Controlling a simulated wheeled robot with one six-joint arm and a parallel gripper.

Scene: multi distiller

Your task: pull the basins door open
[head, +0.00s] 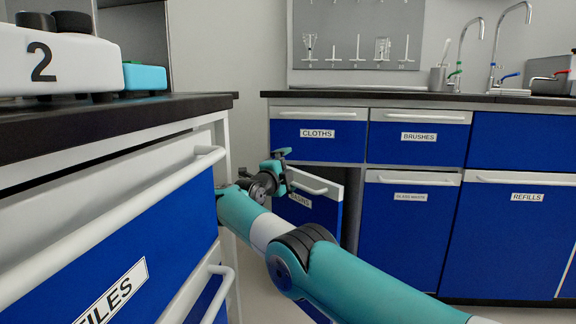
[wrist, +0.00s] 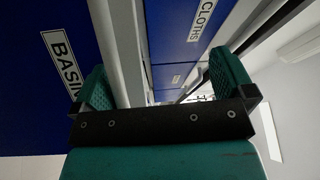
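The basins door (head: 326,214) is a blue panel with a pale top strip, below the cloths drawer. It stands ajar, swung out at an angle, with a dark gap beside its right edge. Its white bar handle (head: 308,187) runs along the top. My gripper (head: 278,162) is at the door's upper left and hides part of it and its label. In the wrist view my gripper (wrist: 162,82) has its two teal fingers wide apart. The basins label (wrist: 64,62) is left of the left finger there. I see nothing clamped between the fingers.
The cloths drawer (head: 317,150) and brushes drawer (head: 418,152) are shut above. A counter with blue drawers (head: 130,240) stands close on the left. Some floor is free in front.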

